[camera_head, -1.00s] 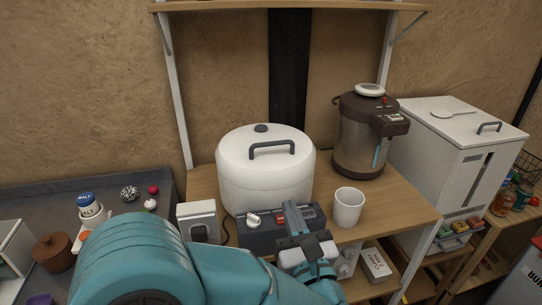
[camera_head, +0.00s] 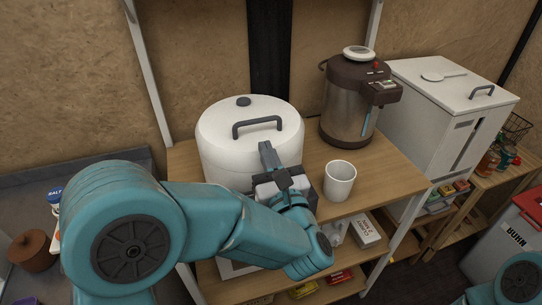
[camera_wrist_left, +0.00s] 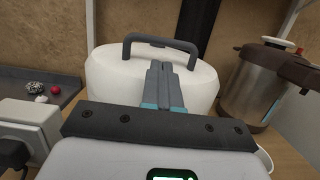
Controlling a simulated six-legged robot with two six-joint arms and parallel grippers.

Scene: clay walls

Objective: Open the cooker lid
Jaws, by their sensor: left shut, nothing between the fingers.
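The white cooker (camera_head: 222,150) stands on the wooden shelf, with its rounded lid (camera_head: 220,118) down. A dark handle (camera_head: 257,127) arches over the lid, and a dark knob (camera_head: 243,101) sits behind it. My left gripper (camera_head: 267,150) is shut and empty, in front of the cooker and just below the handle. In the left wrist view the shut fingers (camera_wrist_left: 161,80) point at the lid's front, with the handle (camera_wrist_left: 160,42) beyond their tips. The arm hides the cooker's lower front. Part of my right arm shows at the bottom right, but its gripper does not.
A white cup (camera_head: 339,180) stands right of the gripper. A brown and steel hot-water pot (camera_head: 345,110) is behind it, and a white bin (camera_head: 455,100) stands further right. In the left wrist view a white socket box (camera_wrist_left: 32,122) is at left.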

